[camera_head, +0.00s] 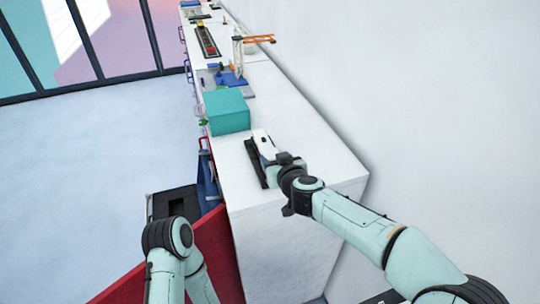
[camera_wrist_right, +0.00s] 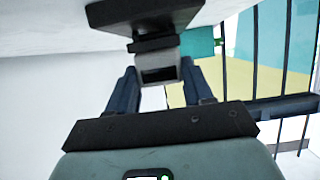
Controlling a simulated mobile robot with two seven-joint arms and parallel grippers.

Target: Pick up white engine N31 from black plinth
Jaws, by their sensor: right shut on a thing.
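The white engine N31 (camera_head: 262,141) is on the counter in the head view, at the black plinth (camera_head: 253,164), a long dark strip. My right gripper (camera_head: 281,159) is at the engine's near end and shut on it. In the right wrist view, the fingers of my right gripper (camera_wrist_right: 159,82) stand on both sides of the engine's grey, dark-faced end (camera_wrist_right: 158,68). The black plinth (camera_wrist_right: 145,14) shows above it there. I cannot tell whether the engine still touches the plinth. My left arm shows at the bottom of the head view, but its gripper does not.
A teal box (camera_head: 227,111) stands on the white counter (camera_head: 301,133) just beyond the plinth. Farther back are a small orange-armed crane (camera_head: 258,39) and a dark track piece (camera_head: 207,40). A wall runs along the right. The near right of the counter top is clear.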

